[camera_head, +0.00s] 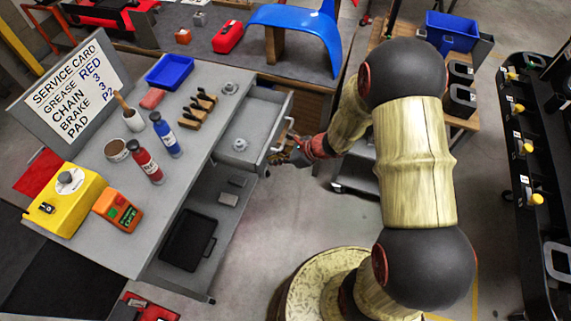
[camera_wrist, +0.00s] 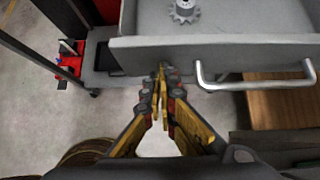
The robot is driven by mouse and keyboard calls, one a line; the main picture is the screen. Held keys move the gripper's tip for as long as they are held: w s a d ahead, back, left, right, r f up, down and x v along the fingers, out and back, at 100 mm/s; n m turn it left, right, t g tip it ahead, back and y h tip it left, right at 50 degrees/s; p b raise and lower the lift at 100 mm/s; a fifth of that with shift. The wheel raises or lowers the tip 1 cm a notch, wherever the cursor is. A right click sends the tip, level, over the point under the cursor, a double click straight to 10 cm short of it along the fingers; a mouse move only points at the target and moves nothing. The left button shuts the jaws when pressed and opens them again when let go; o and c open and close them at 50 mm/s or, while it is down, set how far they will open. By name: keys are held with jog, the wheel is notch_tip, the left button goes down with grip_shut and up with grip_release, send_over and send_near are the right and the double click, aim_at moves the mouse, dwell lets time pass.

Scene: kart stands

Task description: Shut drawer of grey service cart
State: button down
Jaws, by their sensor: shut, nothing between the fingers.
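The grey service cart (camera_head: 192,135) stands at the left of the head view. Its drawer (camera_head: 262,118) is pulled out to the right, with a small metal gear-like part inside. The drawer front (camera_wrist: 220,55) and its bar handle (camera_wrist: 255,86) show large in the wrist view. My gripper (camera_head: 277,150) is at the drawer front, near its lower end. In the wrist view my gripper (camera_wrist: 160,72) is shut and empty, with its tips at the drawer front, left of the handle. I cannot tell whether the tips touch the front.
The cart top holds bottles (camera_head: 146,164), a yellow box (camera_head: 66,200), a blue tray (camera_head: 169,71) and a sign. A black tray (camera_head: 188,240) lies on the lower shelf. A wooden bench (camera_head: 455,100) stands beyond my arm. Floor right of the cart is clear.

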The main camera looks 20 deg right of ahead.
jog(key=b, duration=0.2)
send_near(229, 154)
jog(key=w+a, duration=0.1)
jog(key=a, duration=0.1)
jog(key=w+a+f, duration=0.2)
jog(key=w+a, duration=0.1)
jog(key=shift+a+f, duration=0.1)
jog(key=shift+a, duration=0.3)
